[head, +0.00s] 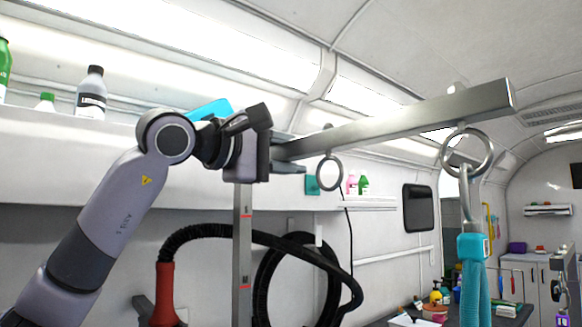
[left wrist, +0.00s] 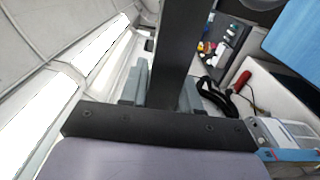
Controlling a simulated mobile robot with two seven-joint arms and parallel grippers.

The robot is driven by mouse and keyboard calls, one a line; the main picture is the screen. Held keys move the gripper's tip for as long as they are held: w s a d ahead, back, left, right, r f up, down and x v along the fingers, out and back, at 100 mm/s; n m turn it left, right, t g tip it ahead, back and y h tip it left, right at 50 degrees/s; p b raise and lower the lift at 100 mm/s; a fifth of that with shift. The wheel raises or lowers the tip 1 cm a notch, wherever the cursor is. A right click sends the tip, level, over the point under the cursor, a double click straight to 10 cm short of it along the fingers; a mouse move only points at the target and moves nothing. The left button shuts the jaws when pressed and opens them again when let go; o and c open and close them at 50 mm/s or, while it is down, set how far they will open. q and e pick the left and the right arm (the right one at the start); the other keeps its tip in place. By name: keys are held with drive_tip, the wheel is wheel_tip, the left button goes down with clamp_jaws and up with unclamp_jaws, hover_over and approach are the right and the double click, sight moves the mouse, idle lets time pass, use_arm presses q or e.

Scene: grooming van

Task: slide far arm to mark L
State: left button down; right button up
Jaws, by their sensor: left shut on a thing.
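The far arm is a grey metal bar (head: 400,122) that runs from my left gripper toward the upper right, with a ring hanging near its outer end and a smaller one nearer my gripper. My left gripper (head: 288,160) is shut on the bar near its inner end. In the left wrist view the dark bar (left wrist: 178,45) passes between the two grey fingers (left wrist: 160,93). An upright post (head: 242,250) with small red marks stands below the gripper. I cannot read which mark is L. The joint of bar and post is hidden behind my gripper.
A teal strap (head: 474,270) hangs from the outer ring (head: 467,152). A black hose (head: 300,250) with a red handle (head: 164,285) loops near the post. Bottles (head: 91,92) stand on the upper left shelf. A table with small items (head: 435,300) lies at lower right.

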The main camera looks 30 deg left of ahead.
use_arm(q)
drive_tip(key=shift+s+a+r, duration=0.15)
drive_tip(key=shift+r, duration=0.3)
drive_tip(key=c, duration=0.9)
unclamp_jaws()
drive_tip(key=shift+f, duration=0.15)
drive_tip(key=shift+f, duration=0.1)
drive_tip(key=b+v, duration=0.2)
drive_tip(key=v, duration=0.5)
drive_tip(key=shift+s, duration=0.1)
